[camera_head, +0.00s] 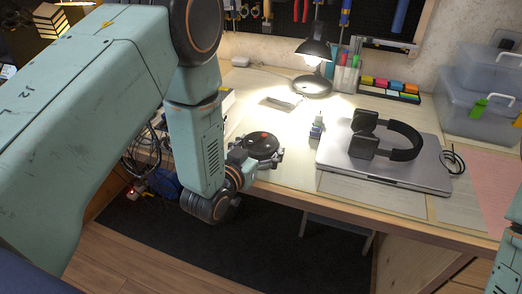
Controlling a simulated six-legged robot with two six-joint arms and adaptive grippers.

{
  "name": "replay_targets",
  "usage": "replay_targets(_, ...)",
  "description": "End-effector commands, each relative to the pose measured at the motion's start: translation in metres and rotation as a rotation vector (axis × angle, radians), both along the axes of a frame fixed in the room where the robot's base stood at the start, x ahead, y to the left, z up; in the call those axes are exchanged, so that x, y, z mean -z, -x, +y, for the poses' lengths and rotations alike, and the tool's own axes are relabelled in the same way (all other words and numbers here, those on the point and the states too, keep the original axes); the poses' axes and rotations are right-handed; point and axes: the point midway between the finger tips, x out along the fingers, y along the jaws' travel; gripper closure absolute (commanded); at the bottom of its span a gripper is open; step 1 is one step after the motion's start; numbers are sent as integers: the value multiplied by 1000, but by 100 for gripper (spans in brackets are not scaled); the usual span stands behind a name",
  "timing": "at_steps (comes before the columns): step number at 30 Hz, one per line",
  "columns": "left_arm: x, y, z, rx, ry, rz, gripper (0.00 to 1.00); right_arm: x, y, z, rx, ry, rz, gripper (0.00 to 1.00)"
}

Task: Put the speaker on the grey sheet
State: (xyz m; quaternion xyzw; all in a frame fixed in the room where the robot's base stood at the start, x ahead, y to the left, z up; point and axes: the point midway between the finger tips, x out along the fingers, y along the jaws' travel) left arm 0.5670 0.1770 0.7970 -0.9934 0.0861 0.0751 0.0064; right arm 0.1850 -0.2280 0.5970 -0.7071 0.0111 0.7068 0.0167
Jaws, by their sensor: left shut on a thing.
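A pale greyish sheet (375,194) shows at the desk's front edge, partly under the laptop. I cannot tell for sure that it is the grey sheet. My right gripper is out of view; only part of that arm shows at the lower right.
A silver laptop (420,174) with black headphones (405,153) on it lies to the right. A small bottle (317,127) stands left of it. A lit lamp (313,84), pen holder (346,78), clear boxes (478,118) and a pink sheet (485,178) are also on the desk.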

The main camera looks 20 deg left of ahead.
Motion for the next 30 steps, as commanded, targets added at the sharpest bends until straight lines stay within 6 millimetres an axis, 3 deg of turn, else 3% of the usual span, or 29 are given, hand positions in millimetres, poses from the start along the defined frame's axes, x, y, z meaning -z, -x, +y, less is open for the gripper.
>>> replay_targets(11, 7, 0, 0, 0, 0, -3, 60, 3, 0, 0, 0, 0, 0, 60)
replay_targets(12, 7, 0, 0, 0, 0, 0, 14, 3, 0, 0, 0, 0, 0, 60)
replay_targets(17, 7, 0, 0, 0, -1, -1, 1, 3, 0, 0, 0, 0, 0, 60)
replay_targets(30, 3, 2, 0, 0, 0, 0, 0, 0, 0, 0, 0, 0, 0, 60)
